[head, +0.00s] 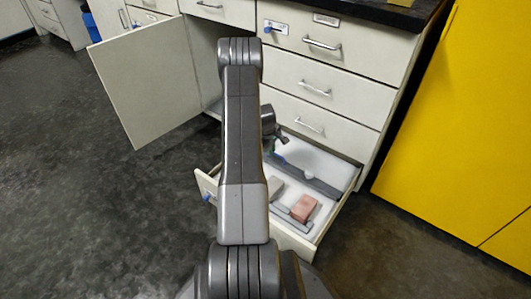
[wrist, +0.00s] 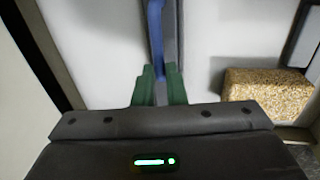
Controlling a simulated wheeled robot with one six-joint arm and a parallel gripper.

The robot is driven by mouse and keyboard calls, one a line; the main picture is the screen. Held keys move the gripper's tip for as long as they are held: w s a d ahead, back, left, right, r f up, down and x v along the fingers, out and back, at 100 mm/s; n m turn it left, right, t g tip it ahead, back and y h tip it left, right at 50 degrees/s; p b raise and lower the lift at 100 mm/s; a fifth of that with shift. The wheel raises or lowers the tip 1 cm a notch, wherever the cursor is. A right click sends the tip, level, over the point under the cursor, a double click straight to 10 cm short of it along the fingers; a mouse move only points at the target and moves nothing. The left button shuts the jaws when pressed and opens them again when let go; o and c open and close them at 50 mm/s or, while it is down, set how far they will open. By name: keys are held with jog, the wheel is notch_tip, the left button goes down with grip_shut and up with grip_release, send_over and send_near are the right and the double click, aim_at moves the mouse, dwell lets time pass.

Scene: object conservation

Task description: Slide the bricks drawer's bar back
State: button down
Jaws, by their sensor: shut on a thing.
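The bottom bricks drawer (head: 318,240) stands open in the head view. A long grey bar (head: 325,187) lies across its inside, and its left end is hidden behind my arm. In the wrist view the bar (wrist: 170,35) runs up the picture with a blue grip piece (wrist: 156,30) along it. My gripper (wrist: 159,88) has its green fingers shut on this blue grip piece. In the head view my gripper (head: 281,146) is low over the drawer, partly hidden by my arm. A reddish brick (head: 304,208) and a pale block (head: 276,187) lie in front of the bar.
A speckled tan brick (wrist: 265,94) lies right of my gripper in the wrist view. The drawer floor behind the bar (head: 318,161) looks mostly clear. Closed drawers (head: 315,88) rise above, a cabinet door (head: 148,80) hangs open at left, and a yellow cabinet (head: 460,140) stands at right.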

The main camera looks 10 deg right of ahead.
jog(key=shift+w+d, duration=0.3)
jog(key=c, duration=1.5)
grip_release()
notch_tip(320, 180, up, 14)
jog(key=s+a+p, duration=0.2)
jog(key=p, duration=0.2)
jog(key=shift+f+p, duration=0.2)
jog(key=shift+p, duration=0.15)
